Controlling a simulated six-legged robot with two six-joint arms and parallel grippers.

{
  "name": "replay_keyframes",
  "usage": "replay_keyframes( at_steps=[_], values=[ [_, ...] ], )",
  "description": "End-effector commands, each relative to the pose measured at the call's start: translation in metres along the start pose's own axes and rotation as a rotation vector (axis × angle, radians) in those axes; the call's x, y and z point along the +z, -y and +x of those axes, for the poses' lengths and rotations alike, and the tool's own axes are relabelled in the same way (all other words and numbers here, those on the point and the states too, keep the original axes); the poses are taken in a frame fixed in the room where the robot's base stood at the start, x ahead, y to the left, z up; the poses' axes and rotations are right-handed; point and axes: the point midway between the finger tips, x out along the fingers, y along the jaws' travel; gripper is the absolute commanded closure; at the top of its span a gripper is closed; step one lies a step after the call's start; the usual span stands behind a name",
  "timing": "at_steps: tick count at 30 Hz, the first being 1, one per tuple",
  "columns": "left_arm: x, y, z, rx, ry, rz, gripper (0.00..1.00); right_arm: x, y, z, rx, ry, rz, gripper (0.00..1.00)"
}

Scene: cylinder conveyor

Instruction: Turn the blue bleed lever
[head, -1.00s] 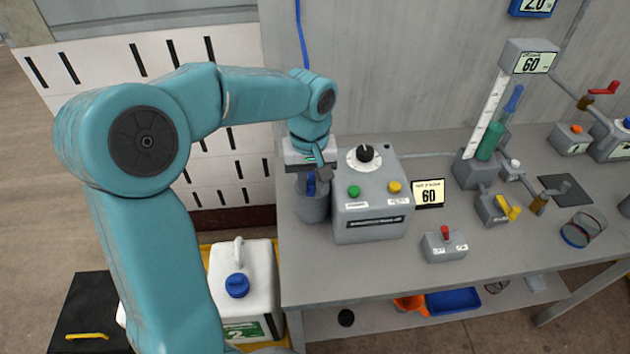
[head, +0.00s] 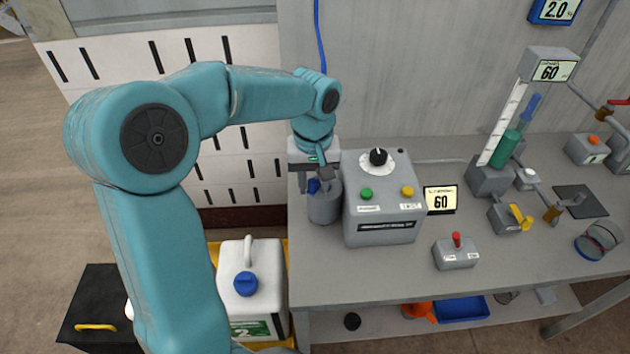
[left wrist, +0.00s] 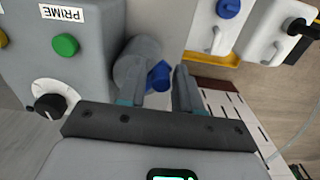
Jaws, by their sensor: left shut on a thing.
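The blue bleed lever (head: 313,186) shows on the side of a grey cylinder (head: 324,205) at the left end of the bench. It also shows in the left wrist view (left wrist: 159,76), between the two dark fingers. My left gripper (head: 318,176) points down over the cylinder and is shut on the lever. The gripper body and fingers hide part of the lever in the head view. My right gripper is in neither view.
A grey control box (head: 383,215) with a dial, a green and a yellow button stands close to the right of the cylinder. A display reading 60 (head: 440,199) is beside it. A white jug (head: 262,285) with a blue cap stands lower left.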

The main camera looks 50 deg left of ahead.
Motion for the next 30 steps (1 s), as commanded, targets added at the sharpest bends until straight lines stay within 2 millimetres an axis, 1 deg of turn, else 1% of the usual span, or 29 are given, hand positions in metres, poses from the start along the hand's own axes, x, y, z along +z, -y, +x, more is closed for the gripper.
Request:
replay_keyframes(
  at_steps=[1, 9, 17, 23, 25, 27, 28, 29, 30],
  values=[
    [-0.004, 0.002, -0.001, 0.002, -0.010, -0.004, 0.77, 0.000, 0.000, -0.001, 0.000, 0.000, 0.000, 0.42],
    [-0.013, 0.010, -0.002, 0.004, -0.013, -0.005, 0.71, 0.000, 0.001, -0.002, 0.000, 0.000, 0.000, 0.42],
    [-0.013, 0.010, -0.002, 0.006, -0.014, -0.003, 0.70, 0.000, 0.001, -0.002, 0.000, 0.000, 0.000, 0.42],
    [-0.021, 0.013, -0.003, 0.006, -0.014, -0.005, 0.69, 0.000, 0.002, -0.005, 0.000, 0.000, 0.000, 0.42],
    [-0.024, 0.015, -0.003, 0.005, -0.014, -0.005, 0.72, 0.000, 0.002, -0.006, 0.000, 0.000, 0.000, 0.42],
    [-0.025, 0.015, -0.002, 0.006, -0.013, -0.003, 0.73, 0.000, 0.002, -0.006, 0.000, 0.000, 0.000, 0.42],
    [-0.025, 0.015, -0.002, 0.006, -0.013, -0.003, 0.52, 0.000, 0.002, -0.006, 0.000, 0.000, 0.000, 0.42],
    [-0.025, 0.015, -0.002, 0.006, -0.012, -0.003, 0.43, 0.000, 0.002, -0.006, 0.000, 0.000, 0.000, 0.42],
    [-0.025, 0.015, -0.002, 0.006, -0.012, -0.002, 0.30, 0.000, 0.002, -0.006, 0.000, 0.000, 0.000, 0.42]
  ],
)
